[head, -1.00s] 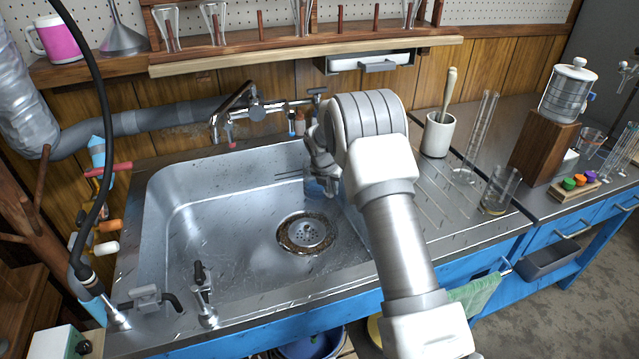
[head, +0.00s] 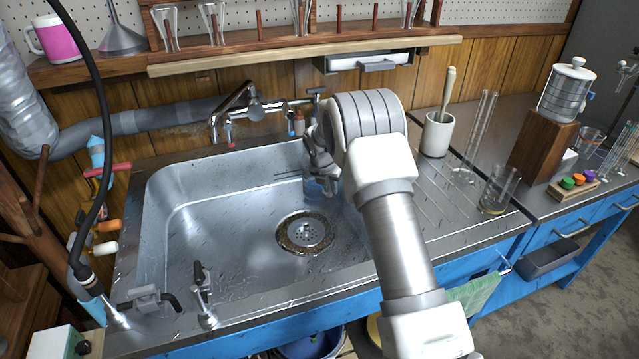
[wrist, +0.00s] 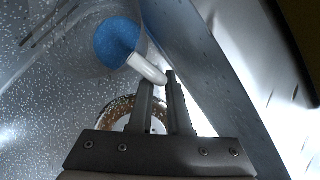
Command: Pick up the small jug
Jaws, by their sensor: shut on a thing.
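The small jug (wrist: 118,42) shows in the wrist view as a round blue shape with a pale handle (wrist: 147,68) reaching toward my fingers. My gripper (wrist: 160,82) is shut on the end of this handle. In the head view, my gripper (head: 323,170) points down inside the sink near its right wall. The jug's bluish body (head: 326,187) shows only partly below it, with my arm covering the rest. I cannot tell whether the jug touches the sink floor.
The steel sink (head: 215,225) has its drain (head: 305,232) left of and nearer than the jug. The tap (head: 235,105) stands at the back. A glass beaker (head: 499,190), a tall cylinder (head: 481,135) and a white pot (head: 437,135) stand on the right drainboard.

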